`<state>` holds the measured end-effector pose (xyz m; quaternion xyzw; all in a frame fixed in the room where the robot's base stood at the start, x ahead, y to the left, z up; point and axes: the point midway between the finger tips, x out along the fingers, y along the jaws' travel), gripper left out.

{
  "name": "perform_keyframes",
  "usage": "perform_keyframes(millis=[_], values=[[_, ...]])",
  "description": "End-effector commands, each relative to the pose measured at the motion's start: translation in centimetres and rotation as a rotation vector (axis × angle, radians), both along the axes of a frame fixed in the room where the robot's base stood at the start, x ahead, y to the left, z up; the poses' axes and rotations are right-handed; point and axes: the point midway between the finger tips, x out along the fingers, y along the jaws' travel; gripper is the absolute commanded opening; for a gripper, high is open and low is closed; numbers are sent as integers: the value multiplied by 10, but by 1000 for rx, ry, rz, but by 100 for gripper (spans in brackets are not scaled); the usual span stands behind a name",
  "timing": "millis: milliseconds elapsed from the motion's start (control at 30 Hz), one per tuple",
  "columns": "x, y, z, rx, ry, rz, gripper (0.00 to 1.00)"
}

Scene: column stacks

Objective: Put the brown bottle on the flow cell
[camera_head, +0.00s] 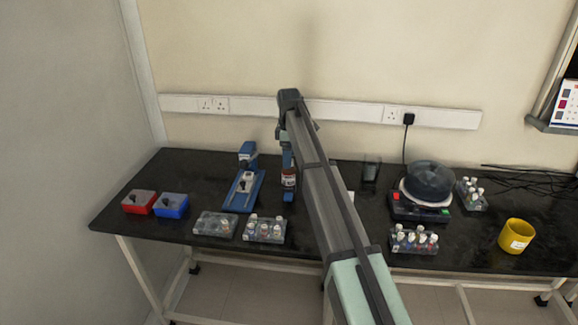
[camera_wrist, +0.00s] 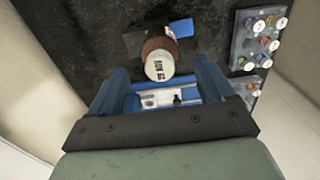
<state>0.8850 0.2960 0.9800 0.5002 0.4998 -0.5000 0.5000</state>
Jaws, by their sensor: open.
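The brown bottle (camera_head: 289,178) has a white and red label and stands upright on the black bench, left of my arm. The wrist view shows its white cap (camera_wrist: 159,67) from above. I cannot name the flow cell with certainty. A long blue device (camera_head: 243,188) with a pale block, left of the bottle, may be it; a blue frame with white parts (camera_wrist: 165,97) shows between my fingers in the wrist view.
Vial racks (camera_head: 265,229) stand front left, and another (camera_head: 413,240) front right. Red (camera_head: 138,201) and blue (camera_head: 172,205) boxes sit far left. A hotplate with a dark bowl (camera_head: 430,181), a clear glass (camera_head: 371,170) and a yellow cup (camera_head: 516,236) stand to the right.

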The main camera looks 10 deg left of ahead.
Motion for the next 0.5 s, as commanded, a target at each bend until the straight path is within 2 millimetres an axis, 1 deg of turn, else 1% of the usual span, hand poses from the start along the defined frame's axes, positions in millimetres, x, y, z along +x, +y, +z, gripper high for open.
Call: perform_keyframes(millis=[33,100,200,333,500], values=[[1,0,10,1,-2,0,82],[1,0,22,1,-2,0,82],[1,0,36,0,-1,0,82],[1,0,49,0,-1,0,82],[0,0,55,0,0,0,82]])
